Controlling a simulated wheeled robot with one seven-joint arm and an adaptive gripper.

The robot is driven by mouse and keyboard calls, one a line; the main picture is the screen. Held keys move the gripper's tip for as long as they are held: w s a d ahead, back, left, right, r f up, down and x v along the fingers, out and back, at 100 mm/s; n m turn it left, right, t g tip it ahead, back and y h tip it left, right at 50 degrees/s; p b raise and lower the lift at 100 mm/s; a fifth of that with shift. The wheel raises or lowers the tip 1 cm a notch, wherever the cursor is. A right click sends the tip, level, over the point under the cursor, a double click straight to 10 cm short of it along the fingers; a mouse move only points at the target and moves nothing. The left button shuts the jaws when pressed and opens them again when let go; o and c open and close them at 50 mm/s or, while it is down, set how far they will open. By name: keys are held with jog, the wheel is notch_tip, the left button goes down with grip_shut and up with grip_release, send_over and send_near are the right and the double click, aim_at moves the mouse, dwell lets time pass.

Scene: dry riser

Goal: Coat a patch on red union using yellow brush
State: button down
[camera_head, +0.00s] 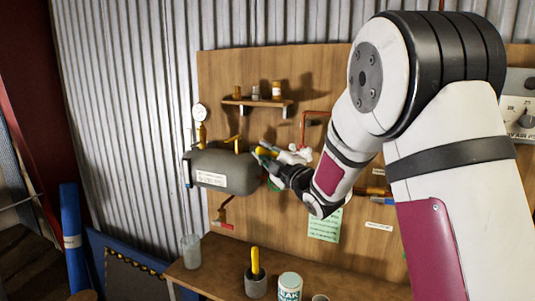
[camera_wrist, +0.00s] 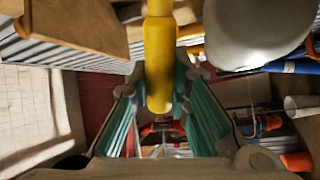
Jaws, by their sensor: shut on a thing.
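My gripper (camera_head: 272,156) is beside the right end of the grey tank in the head view. In the wrist view, its teal fingers (camera_wrist: 160,108) are closed around a thick yellow handle (camera_wrist: 159,55). The handle's rounded end lies between the fingers and its other end runs out of the top of the picture, so I see no bristles. Another yellow handle (camera_head: 255,261) stands upright in a dark pot on the bench. I cannot pick out the red union for certain; a bent red pipe (camera_head: 304,124) is on the board, partly hidden by my arm.
A small shelf (camera_head: 258,103) with jars is above. On the bench (camera_head: 200,276) stand a clear jar (camera_head: 190,250) and a white-green can (camera_head: 289,287). My arm hides the board's right part.

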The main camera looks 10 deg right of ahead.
jog(key=s+a+p, duration=0.2)
jog(key=s+a, duration=0.1)
jog(key=s, duration=0.2)
jog(key=shift+a, duration=0.25)
dwell(0.5)
